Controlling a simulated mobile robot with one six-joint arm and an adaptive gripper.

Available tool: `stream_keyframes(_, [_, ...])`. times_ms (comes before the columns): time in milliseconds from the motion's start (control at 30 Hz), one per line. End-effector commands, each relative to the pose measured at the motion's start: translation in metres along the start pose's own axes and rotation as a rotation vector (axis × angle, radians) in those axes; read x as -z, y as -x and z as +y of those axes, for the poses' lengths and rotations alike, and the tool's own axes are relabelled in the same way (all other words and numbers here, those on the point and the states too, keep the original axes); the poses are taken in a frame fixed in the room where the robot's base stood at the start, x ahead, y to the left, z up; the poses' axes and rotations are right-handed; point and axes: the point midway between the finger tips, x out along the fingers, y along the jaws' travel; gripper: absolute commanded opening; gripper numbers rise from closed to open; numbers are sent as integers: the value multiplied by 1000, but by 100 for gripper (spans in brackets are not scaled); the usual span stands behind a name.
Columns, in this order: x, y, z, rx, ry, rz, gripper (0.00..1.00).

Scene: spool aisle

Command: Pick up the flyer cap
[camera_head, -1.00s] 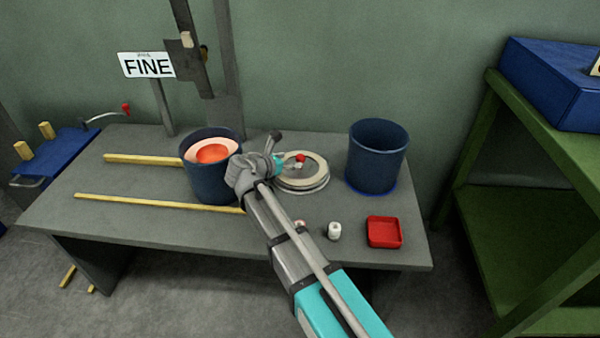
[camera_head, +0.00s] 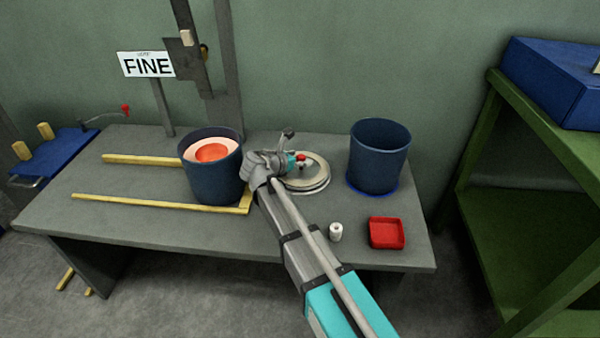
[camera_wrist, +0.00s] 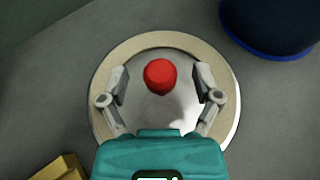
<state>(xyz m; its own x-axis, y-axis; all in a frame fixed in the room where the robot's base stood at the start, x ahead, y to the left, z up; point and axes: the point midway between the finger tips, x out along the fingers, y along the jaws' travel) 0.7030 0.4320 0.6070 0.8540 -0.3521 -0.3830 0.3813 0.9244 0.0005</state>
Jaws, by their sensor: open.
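The flyer cap appears to be the round disc (camera_head: 318,184) with a cream rim and a red knob, lying flat on the grey table. In the wrist view its cream rim (camera_wrist: 103,85) encircles my fingers, with the red knob (camera_wrist: 160,76) near the centre. My gripper (camera_wrist: 160,84) is open above the disc, one finger on each side of the knob, with a visible gap on both sides. In the head view my gripper (camera_head: 293,161) is over the disc's left part and my wrist hides some of it.
A blue bin (camera_head: 211,184) holding an orange-and-pink piece stands left of the disc, beside yellow strips (camera_head: 150,203). An empty blue bin (camera_head: 378,165) stands to the right. A small white cylinder (camera_head: 336,232) and a red tray (camera_head: 386,233) are near the front edge.

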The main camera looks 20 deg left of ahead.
Motion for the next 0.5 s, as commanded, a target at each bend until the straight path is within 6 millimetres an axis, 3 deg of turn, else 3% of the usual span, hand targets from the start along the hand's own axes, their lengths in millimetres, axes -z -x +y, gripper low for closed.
stream_keyframes(100, [0,-8,0,2,0,0,82])
stream_keyframes(500, [-1,-9,-1,2,0,0,82])
